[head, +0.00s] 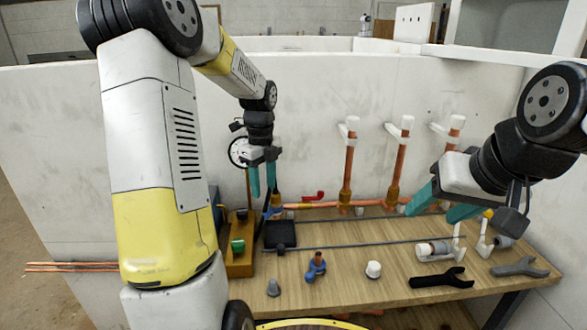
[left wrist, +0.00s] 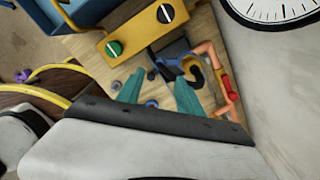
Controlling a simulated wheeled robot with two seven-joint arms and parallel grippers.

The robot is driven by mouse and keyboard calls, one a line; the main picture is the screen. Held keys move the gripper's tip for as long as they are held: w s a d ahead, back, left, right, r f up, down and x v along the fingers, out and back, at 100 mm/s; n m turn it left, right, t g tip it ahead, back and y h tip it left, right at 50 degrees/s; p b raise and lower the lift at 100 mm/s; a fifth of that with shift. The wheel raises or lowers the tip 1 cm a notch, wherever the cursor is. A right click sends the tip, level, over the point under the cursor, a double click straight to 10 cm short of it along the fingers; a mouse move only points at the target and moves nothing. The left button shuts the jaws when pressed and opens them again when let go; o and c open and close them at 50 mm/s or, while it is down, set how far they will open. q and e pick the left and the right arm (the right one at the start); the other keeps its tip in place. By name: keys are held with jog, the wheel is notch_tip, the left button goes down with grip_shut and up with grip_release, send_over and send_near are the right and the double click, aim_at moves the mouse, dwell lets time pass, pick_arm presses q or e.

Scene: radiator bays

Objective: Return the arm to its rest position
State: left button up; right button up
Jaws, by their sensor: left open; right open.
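My left gripper (head: 263,180) is in the air over the back left of the wooden bench in the head view, its teal fingers pointing down and apart. In the left wrist view its two teal fingers (left wrist: 158,98) are spread with nothing between them. My right gripper (head: 437,205) is on the right side of the head view, its teal fingers apart and pointing left and down, with nothing seen between them. It is above the back right of the bench, near the copper pipes. My left arm crosses the left of the head view.
The wooden bench (head: 345,283) holds a black wrench (head: 441,279), a grey wrench (head: 519,267), a white cap (head: 374,269) and a blue-handled valve (head: 316,266). Copper pipes (head: 347,170) rise against the white wall. A yellow block (head: 239,262) with knobs stands at left.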

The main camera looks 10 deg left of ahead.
pick_arm(q)
jog(key=s+d+r+n+t, duration=0.2)
jog(key=s+r+n, duration=0.2)
jog(key=s+n, duration=0.3)
jog(key=s+d+r+n+t+h, duration=0.1)
jog(key=s+d+r+n+t, duration=0.1)
jog(key=s+n, duration=0.6)
jog(key=s+d+r+n+t+h, duration=0.1)
jog(key=s+d+r+n+t, duration=0.1)
jog(key=s+d+r+n, duration=0.2)
jog(key=s+r+n, duration=0.3)
jog(key=n, duration=0.1)
jog(key=shift+s+d, duration=0.2)
jog(key=shift+s, duration=0.1)
